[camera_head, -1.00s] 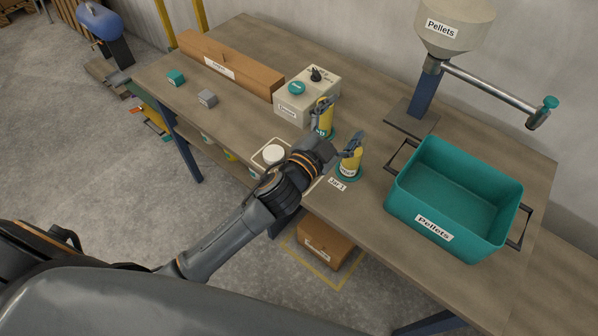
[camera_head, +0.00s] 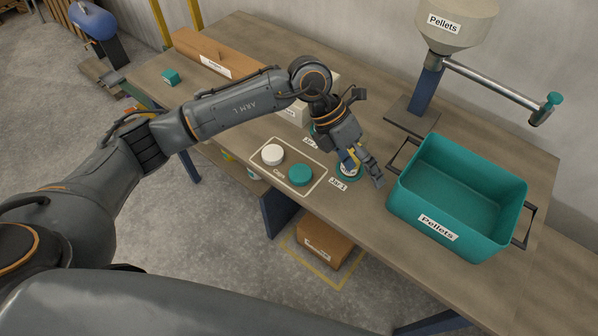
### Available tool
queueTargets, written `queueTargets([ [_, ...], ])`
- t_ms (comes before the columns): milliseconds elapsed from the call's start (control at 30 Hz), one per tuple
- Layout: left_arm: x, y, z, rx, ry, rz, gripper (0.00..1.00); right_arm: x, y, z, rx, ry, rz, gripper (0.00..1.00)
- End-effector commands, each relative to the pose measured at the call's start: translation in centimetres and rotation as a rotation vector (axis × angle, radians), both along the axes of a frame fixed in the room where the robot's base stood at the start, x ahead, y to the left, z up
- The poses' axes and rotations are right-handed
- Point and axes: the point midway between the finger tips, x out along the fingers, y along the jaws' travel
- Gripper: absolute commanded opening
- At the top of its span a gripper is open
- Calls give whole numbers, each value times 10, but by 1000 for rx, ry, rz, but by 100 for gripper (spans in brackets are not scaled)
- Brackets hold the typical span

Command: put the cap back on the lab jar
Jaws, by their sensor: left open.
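Two caps lie in the outlined "Caps" area (camera_head: 279,172) on the workbench: a white cap (camera_head: 272,154) and a teal cap (camera_head: 300,174). The other yellow jar's place, by a second label, is covered by my left arm. My right gripper is not in view.
A teal "Pellets" bin (camera_head: 460,200) stands to the right. A hopper on a blue post (camera_head: 426,92) with a side handle (camera_head: 495,82) is behind it. A long cardboard box (camera_head: 215,58) and a teal block (camera_head: 171,77) are at the left. The bench's front edge is clear.

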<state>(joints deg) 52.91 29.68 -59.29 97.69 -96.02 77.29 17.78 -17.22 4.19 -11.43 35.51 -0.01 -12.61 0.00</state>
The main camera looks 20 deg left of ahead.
Motion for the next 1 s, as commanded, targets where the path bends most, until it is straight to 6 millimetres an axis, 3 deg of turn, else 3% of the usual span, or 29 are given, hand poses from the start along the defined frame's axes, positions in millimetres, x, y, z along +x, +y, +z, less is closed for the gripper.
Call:
queueTargets([
  [100,23,57,-7,263,-55,2,83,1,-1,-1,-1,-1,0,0],
  [200,36,96,-6,428,-79,18,83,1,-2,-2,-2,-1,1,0],
  [333,46,128,0,560,-95,42,83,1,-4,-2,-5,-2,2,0],
  [467,49,140,3,609,-100,52,83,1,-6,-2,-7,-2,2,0],
  [767,49,141,2,611,-98,51,83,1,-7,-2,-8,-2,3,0],
  [867,48,140,-5,610,-95,51,83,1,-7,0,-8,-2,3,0],
  [1000,47,141,-29,611,-94,49,83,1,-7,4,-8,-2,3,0],
])
